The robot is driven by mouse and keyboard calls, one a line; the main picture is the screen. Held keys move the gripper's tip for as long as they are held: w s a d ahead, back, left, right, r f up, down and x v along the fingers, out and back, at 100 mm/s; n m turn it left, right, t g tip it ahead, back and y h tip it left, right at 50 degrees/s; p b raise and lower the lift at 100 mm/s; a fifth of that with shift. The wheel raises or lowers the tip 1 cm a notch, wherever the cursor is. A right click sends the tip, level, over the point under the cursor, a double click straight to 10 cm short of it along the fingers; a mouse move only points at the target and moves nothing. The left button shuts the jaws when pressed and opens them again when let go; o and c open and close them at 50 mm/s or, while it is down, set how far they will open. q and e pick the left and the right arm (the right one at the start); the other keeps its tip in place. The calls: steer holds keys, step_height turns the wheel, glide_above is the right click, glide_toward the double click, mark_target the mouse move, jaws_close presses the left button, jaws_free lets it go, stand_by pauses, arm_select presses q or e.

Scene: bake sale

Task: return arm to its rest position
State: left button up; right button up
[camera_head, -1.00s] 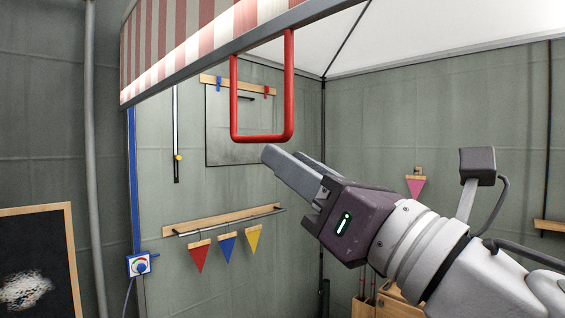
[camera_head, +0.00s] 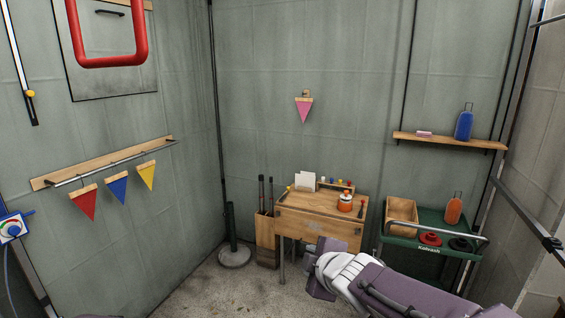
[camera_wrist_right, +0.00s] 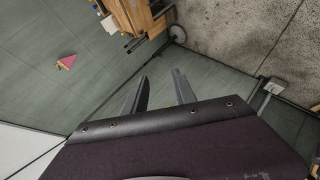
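My right arm (camera_head: 395,292) comes in at the bottom right of the head view, lowered in front of the wooden desk. Its fingers cannot be made out there. In the right wrist view, the two fingers of my right gripper (camera_wrist_right: 160,76) stand apart with nothing between them. My left arm and gripper are not in view.
A wooden desk (camera_head: 315,230) stands in the back corner, with a green cart (camera_head: 430,248) to its right. A red loop handle (camera_head: 143,50) hangs at upper left. A wall shelf (camera_head: 450,141) is at right.

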steer(key=s+d+f+m+g+h, duration=0.2)
steer(key=s+d+f+m+g, duration=0.45)
steer(key=f, duration=0.55)
steer(key=s+d+f+m+g, duration=0.1)
steer(key=s+d+f+m, duration=0.1)
steer(key=s+f+m, duration=0.2)
steer(key=s+d+f+m+g+p, duration=0.1)
steer(key=s+f+m, duration=0.4)
steer(key=s, duration=0.5)
steer(key=shift+d+m+g, duration=0.45)
steer(key=shift+d+g, duration=0.3)
steer(key=shift+d, duration=0.2)
